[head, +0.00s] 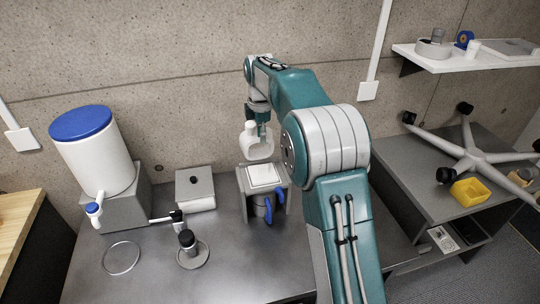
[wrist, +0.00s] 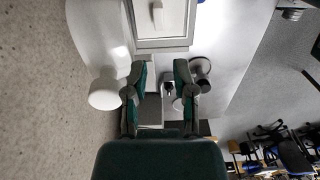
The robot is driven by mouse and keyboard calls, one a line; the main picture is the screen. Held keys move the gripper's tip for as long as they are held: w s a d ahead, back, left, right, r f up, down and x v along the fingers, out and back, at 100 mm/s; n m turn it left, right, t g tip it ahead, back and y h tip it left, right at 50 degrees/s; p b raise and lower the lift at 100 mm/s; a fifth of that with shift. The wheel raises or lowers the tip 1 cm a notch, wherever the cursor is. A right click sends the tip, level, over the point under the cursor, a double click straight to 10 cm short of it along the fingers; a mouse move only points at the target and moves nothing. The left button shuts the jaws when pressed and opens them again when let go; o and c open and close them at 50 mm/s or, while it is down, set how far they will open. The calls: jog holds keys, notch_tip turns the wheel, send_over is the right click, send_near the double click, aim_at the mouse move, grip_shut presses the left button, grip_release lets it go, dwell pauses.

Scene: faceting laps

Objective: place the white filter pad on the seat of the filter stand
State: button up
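The filter stand (head: 245,190) is a grey frame near the back of the grey bench. The white filter pad (head: 264,174) shows as a flat white square on its top seat. In the wrist view, the pad (wrist: 172,18) lies flat inside the pale rim of the stand (wrist: 165,44), with a small white tab on it, cut off by the top edge. My gripper (head: 262,138) is above the stand, apart from the pad. In the wrist view my gripper (wrist: 161,72) has its two fingers spread, with nothing held between them.
A white rounded vessel (head: 252,148) is close behind my gripper, near the wall. Left are a blue-lidded tank (head: 95,155), a lidded box (head: 195,190) and a black-knobbed tool (head: 188,240). Blue handles (head: 268,207) hang under the stand. The bench front is mostly clear.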

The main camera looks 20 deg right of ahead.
jog(key=s+r+m+t, duration=0.1)
jog(key=s+r+m, duration=0.35)
jog(key=s, duration=0.45)
jog(key=s+r+m+t, duration=0.2)
jog(key=s+r+m, duration=0.2)
jog(key=s+r, duration=0.3)
jog(key=s+f+m+t, duration=0.1)
jog(key=s+f+m, duration=0.2)
jog(key=s, duration=0.7)
jog(key=s+f+m+t, duration=0.1)
jog(key=s+f+m, duration=0.2)
jog(key=s+m, duration=0.3)
jog(key=s, duration=0.5)
jog(key=shift+t, duration=0.3)
